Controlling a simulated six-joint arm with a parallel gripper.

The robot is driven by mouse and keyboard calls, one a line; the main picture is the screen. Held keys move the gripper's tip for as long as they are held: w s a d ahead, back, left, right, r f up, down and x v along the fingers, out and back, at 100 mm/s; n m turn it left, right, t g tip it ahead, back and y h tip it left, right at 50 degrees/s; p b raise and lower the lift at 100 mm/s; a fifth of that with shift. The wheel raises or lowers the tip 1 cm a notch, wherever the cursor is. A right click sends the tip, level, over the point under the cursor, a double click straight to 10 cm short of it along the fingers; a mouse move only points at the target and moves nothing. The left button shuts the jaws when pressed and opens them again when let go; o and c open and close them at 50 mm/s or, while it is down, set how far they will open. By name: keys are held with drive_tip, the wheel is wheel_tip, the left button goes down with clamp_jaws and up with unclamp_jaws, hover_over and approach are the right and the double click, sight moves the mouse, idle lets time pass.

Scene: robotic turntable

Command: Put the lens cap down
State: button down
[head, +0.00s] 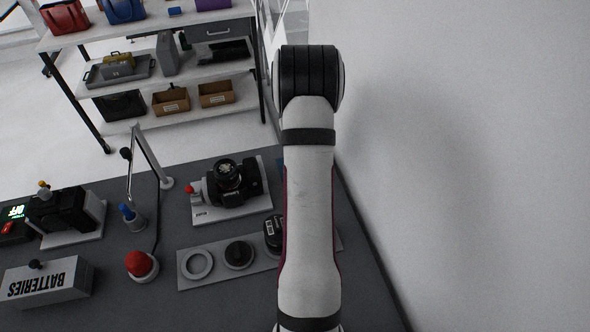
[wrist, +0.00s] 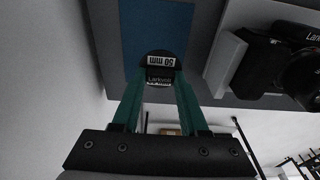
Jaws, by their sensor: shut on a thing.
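My gripper (wrist: 159,84) has its green fingers shut on a small black round piece (wrist: 157,58), taken as the lens cap, with white labels reading "50 mm" and "Larkvell". In the wrist view it is in front of a blue mat (wrist: 152,22); I cannot tell whether it touches the mat. In the head view my arm hides the gripper, the held piece and most of the mat. A black camera (head: 233,181) sits on a pale stand left of my arm. It also shows at the right of the wrist view (wrist: 287,68).
A grey strip (head: 214,278) holds a pale ring (head: 197,264), a black disc (head: 238,254) and a black cylinder (head: 273,234) partly behind my arm. A red button (head: 140,264), batteries box (head: 45,284) and lamp (head: 148,160) stand left. A wall (head: 470,170) is close on the right.

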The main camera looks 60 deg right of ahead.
drive_tip(key=shift+f, duration=3.2)
drive_tip(key=shift+c, duration=2.2)
unclamp_jaws()
drive_tip(key=shift+r, duration=0.1)
drive_tip(key=r, duration=0.8)
drive_tip(key=s+a+r, duration=0.1)
drive_tip(key=r, duration=0.3)
drive_tip(key=w+a+r+n, duration=0.1)
drive_tip(key=a+r, duration=0.2)
drive_tip(key=a, duration=0.5)
drive_tip(key=w+a+r+y, duration=0.1)
drive_tip(key=w+a+r, duration=0.15)
drive_tip(key=a, duration=0.65)
drive_tip(key=a+r+n, duration=0.1)
drive_tip(key=a+r, duration=0.3)
drive_tip(key=a, duration=0.4)
drive_tip(key=s+a+n+g+y, duration=0.1)
drive_tip(key=s+a, duration=1.3)
drive_tip(key=a, duration=0.4)
drive_tip(key=shift+s+a+f+y, duration=0.15)
drive_tip(key=shift+s+f+y, duration=0.1)
drive_tip(key=shift+f+y, duration=0.15)
